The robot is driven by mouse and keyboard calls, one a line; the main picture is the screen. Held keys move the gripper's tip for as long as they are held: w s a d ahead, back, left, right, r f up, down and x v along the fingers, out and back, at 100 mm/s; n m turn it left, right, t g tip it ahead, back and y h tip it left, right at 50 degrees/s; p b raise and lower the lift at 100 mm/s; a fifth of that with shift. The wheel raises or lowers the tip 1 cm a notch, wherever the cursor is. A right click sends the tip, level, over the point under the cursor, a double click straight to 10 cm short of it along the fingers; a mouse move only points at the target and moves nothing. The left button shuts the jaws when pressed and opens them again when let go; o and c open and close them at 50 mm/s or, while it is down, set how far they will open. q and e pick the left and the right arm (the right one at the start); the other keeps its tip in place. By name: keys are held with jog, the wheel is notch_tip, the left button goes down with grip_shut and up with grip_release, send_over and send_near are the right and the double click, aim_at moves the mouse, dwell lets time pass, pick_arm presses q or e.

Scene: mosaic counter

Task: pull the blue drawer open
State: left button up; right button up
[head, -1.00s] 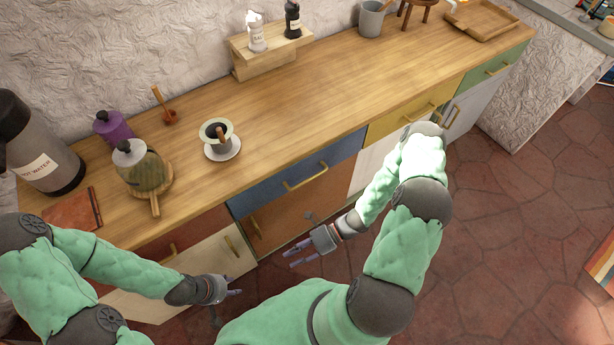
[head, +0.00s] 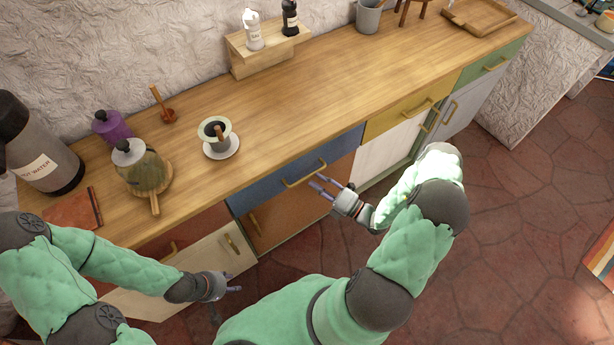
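The blue drawer (head: 264,190) is in the counter front in the middle of the head view, and its front looks flush with the counter. Its brass handle (head: 304,174) is a horizontal bar. I cannot tell whether a finger touches the handle. My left gripper (head: 232,284) is low at the left, in front of the cream door, away from the drawer. Its fingers are too small to judge.
An orange-brown door (head: 290,222) is below the blue drawer and a yellow drawer (head: 390,121) is to its right. A dripper cup on a saucer (head: 222,150) stands on the counter above.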

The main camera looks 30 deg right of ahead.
aim_at(309, 177)
jog(key=shift+x, duration=2.35)
grip_shut()
